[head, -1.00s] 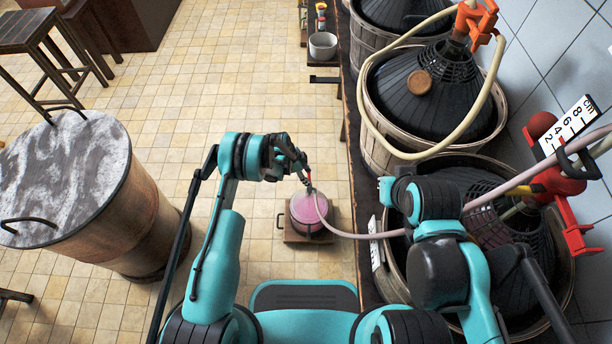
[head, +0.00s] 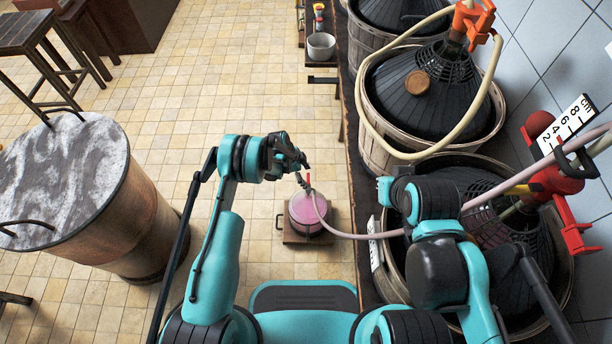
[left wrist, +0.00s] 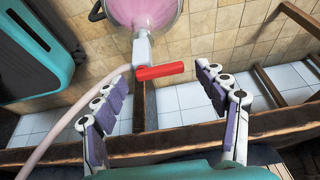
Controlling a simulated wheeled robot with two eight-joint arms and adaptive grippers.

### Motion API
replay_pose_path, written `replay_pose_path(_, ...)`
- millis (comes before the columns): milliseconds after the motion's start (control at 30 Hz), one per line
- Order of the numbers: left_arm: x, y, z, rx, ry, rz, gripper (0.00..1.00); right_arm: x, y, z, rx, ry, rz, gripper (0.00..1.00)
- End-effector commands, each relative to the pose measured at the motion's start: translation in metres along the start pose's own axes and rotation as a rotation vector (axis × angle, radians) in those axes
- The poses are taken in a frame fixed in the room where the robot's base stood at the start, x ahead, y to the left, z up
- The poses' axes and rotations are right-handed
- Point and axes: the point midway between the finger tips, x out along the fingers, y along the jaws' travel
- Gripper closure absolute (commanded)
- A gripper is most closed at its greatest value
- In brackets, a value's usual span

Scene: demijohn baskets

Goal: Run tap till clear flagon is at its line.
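The clear flagon (head: 306,214), with pink in it, stands on a small wooden base on the floor. Its top edge of view shows in the left wrist view (left wrist: 146,12); I cannot make out its line or the level. A white tap (left wrist: 142,50) with a red handle (left wrist: 160,71) sits by it, the handle lying crosswise. A pink hose (head: 355,236) runs from there to the right. My left gripper (head: 303,163) is open and empty; in the left wrist view its fingers (left wrist: 165,105) stand apart either side of the handle, not touching it. My right gripper is hidden.
Dark demijohns in baskets (head: 385,145) line the bench at right. A red clamp (head: 560,180) and a cm scale (head: 568,125) stand by the nearest one. A large barrel (head: 130,225) is at left. The tiled floor between is clear.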

Motion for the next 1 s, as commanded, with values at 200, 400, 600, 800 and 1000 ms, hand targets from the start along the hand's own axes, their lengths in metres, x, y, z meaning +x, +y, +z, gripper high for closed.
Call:
replay_pose_path(200, -0.007, 0.0, 0.0, -0.001, 0.0, -0.001, 0.28, 0.0, 0.0, 0.0, 0.0, 0.0, 0.0, 1.0)
replay_pose_path(400, -0.043, 0.0, 0.0, -0.003, 0.0, -0.002, 0.28, 0.0, 0.0, 0.0, 0.0, 0.0, 0.0, 1.0)
replay_pose_path(600, -0.086, 0.0, 0.0, -0.002, 0.0, -0.001, 0.28, 0.0, 0.0, 0.0, 0.0, 0.0, 0.0, 1.0)
replay_pose_path(800, -0.113, 0.0, 0.0, 0.0, 0.0, 0.0, 0.28, 0.0, 0.0, 0.0, 0.0, 0.0, 0.0, 1.0)
replay_pose_path(1000, -0.12, 0.0, 0.0, 0.0, 0.0, 0.0, 0.28, 0.0, 0.0, 0.0, 0.0, 0.0, 0.0, 1.0)
